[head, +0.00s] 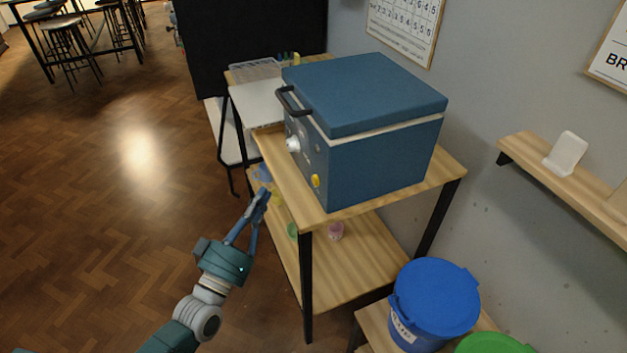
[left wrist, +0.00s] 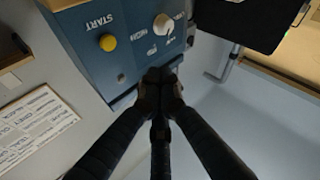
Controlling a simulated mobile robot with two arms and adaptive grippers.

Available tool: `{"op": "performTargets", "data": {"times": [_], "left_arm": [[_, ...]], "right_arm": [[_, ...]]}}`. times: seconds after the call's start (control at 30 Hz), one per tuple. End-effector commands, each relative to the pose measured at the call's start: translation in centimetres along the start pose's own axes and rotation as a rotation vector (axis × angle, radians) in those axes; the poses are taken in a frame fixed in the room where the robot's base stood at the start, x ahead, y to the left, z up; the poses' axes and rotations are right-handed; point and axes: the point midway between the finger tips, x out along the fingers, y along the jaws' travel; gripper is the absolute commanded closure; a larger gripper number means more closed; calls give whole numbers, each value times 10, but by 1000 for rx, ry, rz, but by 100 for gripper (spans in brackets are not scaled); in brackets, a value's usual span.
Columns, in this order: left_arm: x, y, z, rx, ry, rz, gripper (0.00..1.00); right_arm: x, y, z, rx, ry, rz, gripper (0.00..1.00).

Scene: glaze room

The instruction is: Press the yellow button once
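The yellow button (head: 316,181) is a small round knob low on the front face of the blue kiln (head: 375,160), which stands on a wooden-topped cart. In the left wrist view the yellow button (left wrist: 108,42) sits beside the word START, which appears upside down. A white dial (head: 293,144) is farther left on the same face; it also shows in the left wrist view (left wrist: 163,23). My left gripper (head: 264,193) is in front of the kiln, its fingertips together and empty, apart from the button. In the left wrist view the closed fingertips (left wrist: 162,78) appear below and right of the button. My right gripper is not in view.
The cart's wooden top (head: 440,175) extends around the kiln, with a lower shelf (head: 345,265) holding small jars. A blue lidded bucket (head: 435,300) stands at the lower right. A wall shelf (head: 570,180) is at the right. Open wooden floor (head: 120,220) lies to the left.

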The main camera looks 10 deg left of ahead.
Motion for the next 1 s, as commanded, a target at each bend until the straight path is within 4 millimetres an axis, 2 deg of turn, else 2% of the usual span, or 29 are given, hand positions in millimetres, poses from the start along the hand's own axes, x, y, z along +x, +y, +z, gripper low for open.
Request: {"op": "performTargets", "data": {"times": [0.23, 0.7, 1.0], "left_arm": [[9, 6, 7, -1, 2, -1, 100], [52, 37, 39, -2, 0, -2, 100], [61, 44, 46, 2, -2, -1, 100]], "right_arm": [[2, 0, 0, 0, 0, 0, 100], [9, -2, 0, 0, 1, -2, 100], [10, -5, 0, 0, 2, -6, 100]]}}
